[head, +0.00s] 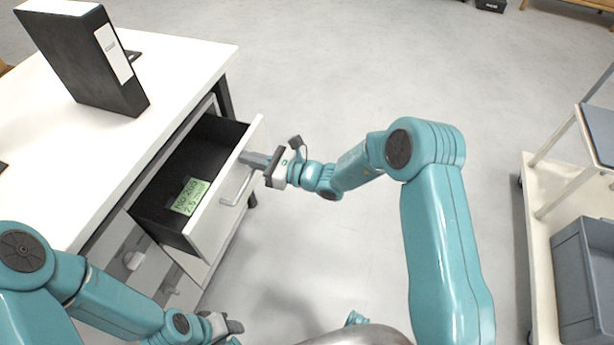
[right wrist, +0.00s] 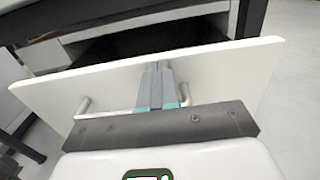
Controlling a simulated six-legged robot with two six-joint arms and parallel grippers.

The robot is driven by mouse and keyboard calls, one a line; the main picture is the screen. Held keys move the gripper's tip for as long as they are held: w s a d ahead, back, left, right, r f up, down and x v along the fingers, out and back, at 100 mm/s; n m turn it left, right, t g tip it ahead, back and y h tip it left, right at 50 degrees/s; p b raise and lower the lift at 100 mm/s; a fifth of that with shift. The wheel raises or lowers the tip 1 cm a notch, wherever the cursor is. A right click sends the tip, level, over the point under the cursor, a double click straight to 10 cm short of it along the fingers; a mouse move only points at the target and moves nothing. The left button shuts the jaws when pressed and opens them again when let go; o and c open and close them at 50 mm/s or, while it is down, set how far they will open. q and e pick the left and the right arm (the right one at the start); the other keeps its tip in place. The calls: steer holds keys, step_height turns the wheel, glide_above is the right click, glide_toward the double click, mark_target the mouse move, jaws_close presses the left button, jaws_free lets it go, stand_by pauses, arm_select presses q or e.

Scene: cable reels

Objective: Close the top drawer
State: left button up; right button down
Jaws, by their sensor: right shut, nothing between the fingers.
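The top drawer (head: 218,205) of the white desk stands pulled out, with its dark inside showing. A green label (head: 190,197) lies inside it. My right gripper (head: 246,158) is shut and empty, its fingertips at the drawer's white front near the upper edge. In the right wrist view the shut fingers (right wrist: 157,70) point at the drawer front (right wrist: 215,66), above and between the ends of the bar handle (right wrist: 184,92); whether they touch cannot be told. The dark drawer opening shows behind the front. My left gripper (head: 228,327) is low at the bottom left, away from the drawer; its jaw state is unclear.
The white desk top (head: 180,70) carries a black binder (head: 85,60). More drawer fronts (head: 182,262) lie below the open drawer. A cart (head: 545,190) with a grey crate (head: 583,275) stands at the right. The floor between desk and cart is clear.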

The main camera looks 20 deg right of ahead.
steer(key=b+x, duration=0.3)
steer(key=x, duration=0.8)
steer(key=shift+w+a, duration=0.3)
